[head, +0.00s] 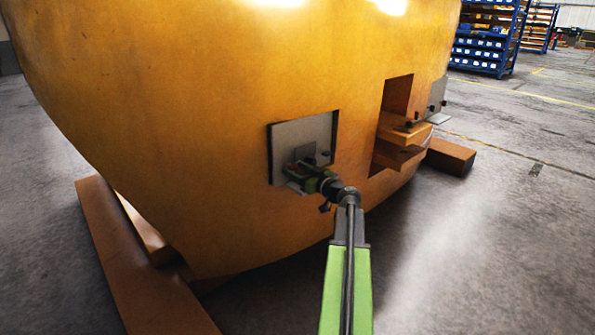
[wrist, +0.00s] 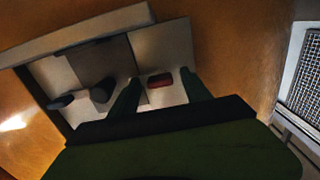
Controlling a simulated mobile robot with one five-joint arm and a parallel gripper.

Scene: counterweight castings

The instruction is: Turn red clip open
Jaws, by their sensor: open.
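The red clip (wrist: 160,80) is a small dark red block on a grey metal plate (wrist: 165,50) in the wrist view. The plate also shows in the head view (head: 300,133), set against the yellow casting (head: 220,110). My gripper (wrist: 160,92) is open, with one green finger on each side of the clip in the picture. I cannot tell whether either finger touches it. In the head view my gripper (head: 298,172) is close in front of the plate's lower part and hides much of that area.
Dark knobs (wrist: 103,90) sit left of the clip on the plate. To the right in the head view, a recess holds orange blocks (head: 400,132) beside a second grey plate (head: 437,95). A brown beam (head: 130,260) lies at lower left. Open floor (head: 500,230) lies right.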

